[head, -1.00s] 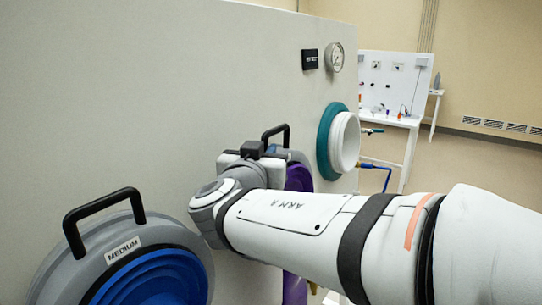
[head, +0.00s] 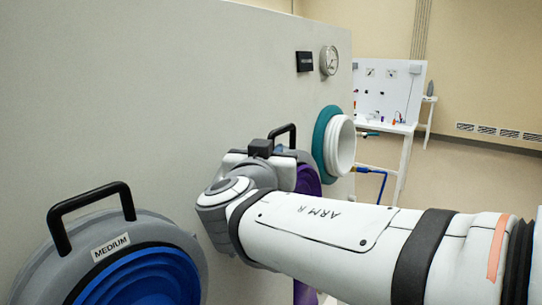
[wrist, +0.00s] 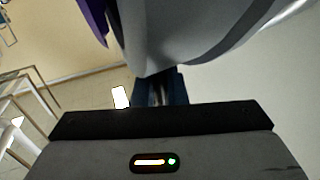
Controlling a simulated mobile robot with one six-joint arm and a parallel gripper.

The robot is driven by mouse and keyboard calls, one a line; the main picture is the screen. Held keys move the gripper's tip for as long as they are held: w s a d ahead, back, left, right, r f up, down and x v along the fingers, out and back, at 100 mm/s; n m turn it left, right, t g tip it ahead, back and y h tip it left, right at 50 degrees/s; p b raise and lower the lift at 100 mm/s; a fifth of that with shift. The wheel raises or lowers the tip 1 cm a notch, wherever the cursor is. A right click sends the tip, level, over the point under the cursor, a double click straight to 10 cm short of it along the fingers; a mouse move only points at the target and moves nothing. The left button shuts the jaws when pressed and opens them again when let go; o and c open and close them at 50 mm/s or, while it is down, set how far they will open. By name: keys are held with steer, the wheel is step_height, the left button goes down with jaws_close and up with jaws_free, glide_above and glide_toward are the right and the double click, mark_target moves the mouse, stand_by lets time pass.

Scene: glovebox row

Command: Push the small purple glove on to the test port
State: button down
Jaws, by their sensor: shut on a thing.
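The small purple glove (head: 308,180) hangs from a grey ring with a black handle (head: 284,134), partly hidden behind my arm in the head view. Its purple edge (wrist: 92,18) and grey ring (wrist: 200,35) show at the top of the wrist view. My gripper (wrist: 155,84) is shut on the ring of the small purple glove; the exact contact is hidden. The test port (head: 341,145) is a white round collar with a teal flange on the panel, just right of the glove in the head view. The glove looks apart from the port.
A grey ring labelled MEDIUM (head: 110,245) with a blue glove and black handle stands at the lower left. A gauge (head: 330,60) and a small black box (head: 304,62) sit above the port. A blue hose (head: 378,172) and a white bench (head: 385,125) lie beyond it.

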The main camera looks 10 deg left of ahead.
steer(key=shift+s+d+r+b, duration=0.1)
steer(key=shift+s+d+b, duration=0.1)
steer(key=shift+d+b, duration=0.35)
steer(key=shift+s+d, duration=0.2)
steer(key=shift+d, duration=0.3)
steer(key=s+d+r+b, duration=0.1)
steer(key=s+d+b, duration=0.2)
steer(key=d, duration=0.4)
steer(key=shift+d+b, duration=0.15)
steer(key=shift+b, duration=0.75)
stand_by(0.4)
steer(key=w+a+p, duration=0.2)
steer(key=a+p, duration=0.1)
steer(key=a, duration=0.3)
steer(key=shift+w+f, duration=0.2)
steer(key=shift+f, duration=0.15)
